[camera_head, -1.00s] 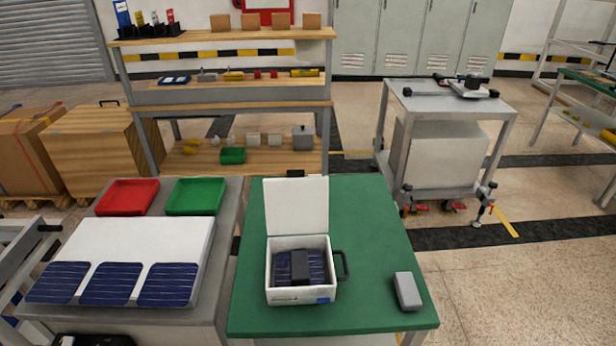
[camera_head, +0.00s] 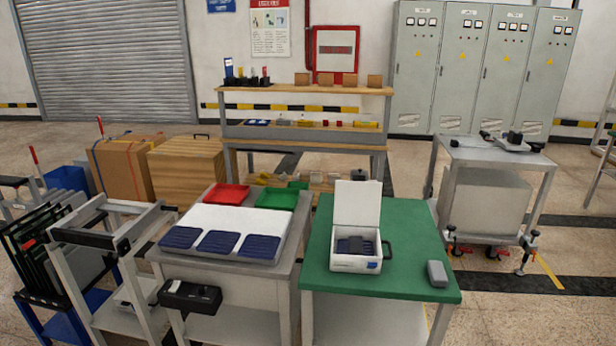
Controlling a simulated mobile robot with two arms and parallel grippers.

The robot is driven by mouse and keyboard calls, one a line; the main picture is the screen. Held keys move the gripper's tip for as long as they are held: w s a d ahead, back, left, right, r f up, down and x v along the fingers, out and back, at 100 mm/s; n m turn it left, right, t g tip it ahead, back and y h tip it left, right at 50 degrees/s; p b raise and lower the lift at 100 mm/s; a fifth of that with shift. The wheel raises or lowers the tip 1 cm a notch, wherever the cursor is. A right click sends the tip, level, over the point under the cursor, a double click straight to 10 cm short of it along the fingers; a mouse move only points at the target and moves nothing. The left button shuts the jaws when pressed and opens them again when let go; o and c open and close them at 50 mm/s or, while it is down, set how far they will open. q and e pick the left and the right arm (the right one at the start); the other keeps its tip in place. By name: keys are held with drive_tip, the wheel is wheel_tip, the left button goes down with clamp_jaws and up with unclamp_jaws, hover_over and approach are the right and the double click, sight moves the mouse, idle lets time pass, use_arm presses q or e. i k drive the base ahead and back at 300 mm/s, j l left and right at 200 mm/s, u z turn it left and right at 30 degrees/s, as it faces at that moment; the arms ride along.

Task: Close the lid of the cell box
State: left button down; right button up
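The cell box (camera_head: 356,263) is a white box standing on the green-topped table (camera_head: 415,225). Its white lid (camera_head: 357,205) stands upright, open, along the back edge. A dark blue solar cell with a black block on it (camera_head: 353,245) shows inside the box. A dark handle (camera_head: 387,250) is on the box's right side. Neither of my grippers shows in the head view.
A grey block (camera_head: 437,273) lies at the green table's right front. To the left, a grey table holds a white board with dark blue cells (camera_head: 219,242), a red tray (camera_head: 227,193) and a green tray (camera_head: 276,199). A grey cart (camera_head: 490,160) stands at the back right.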

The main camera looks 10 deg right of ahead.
sight(357, 202)
drive_tip(key=i+l+u, duration=0.15)
drive_tip(key=l+u, duration=0.35)
drive_tip(key=i+l+u, duration=0.1)
drive_tip(key=l+u, duration=0.7)
drive_tip(key=u, duration=0.15)
